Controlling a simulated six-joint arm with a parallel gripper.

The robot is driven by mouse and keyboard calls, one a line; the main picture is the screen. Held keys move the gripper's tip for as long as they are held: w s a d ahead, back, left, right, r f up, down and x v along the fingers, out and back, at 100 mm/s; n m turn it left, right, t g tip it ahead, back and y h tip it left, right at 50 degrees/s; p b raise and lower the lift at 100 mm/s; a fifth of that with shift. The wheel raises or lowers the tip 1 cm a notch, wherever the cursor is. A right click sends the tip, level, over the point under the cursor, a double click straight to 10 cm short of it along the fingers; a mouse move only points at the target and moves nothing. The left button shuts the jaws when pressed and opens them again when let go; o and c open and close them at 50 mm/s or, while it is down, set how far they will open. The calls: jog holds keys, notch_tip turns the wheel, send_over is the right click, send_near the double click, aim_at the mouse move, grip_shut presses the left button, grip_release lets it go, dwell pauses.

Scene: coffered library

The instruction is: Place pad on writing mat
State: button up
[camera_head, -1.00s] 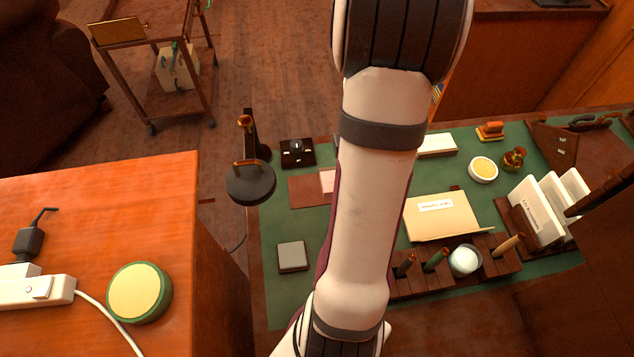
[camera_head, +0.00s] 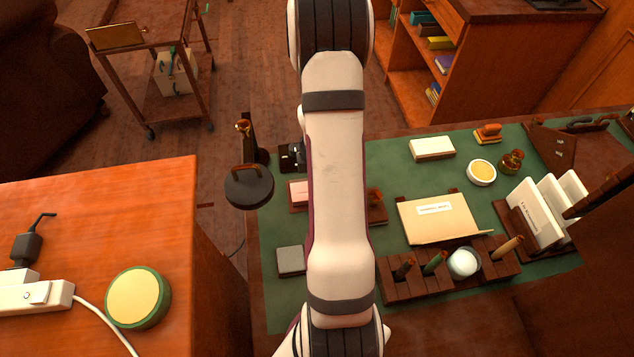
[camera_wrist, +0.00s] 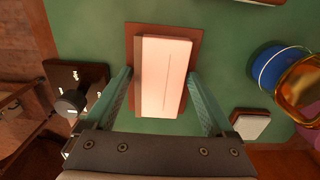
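The pale pink pad (camera_head: 300,190) shows left of my arm in the head view, with brown mat (camera_head: 297,208) around its near edge. In the wrist view the pad (camera_wrist: 165,75) is in the middle, between the teal fingers of my gripper (camera_wrist: 161,72). The fingertips appear to touch its two long sides. The brown writing mat (camera_wrist: 196,35) shows behind the pad and borders its far end. The pad looks closer to the camera than the mat; any gap under it cannot be judged. My gripper is hidden behind my arm in the head view.
A black box with a knob (camera_wrist: 75,95) is left of the pad in the wrist view. A grey square (camera_head: 291,261) lies on the green desk top. A black lamp (camera_head: 249,187), a folder (camera_head: 438,220) and a brown pen rack (camera_head: 405,285) stand nearby.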

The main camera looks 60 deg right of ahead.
jog(key=shift+o, duration=0.5)
notch_tip(320, 180, up, 12)
jog(key=shift+r, duration=0.2)
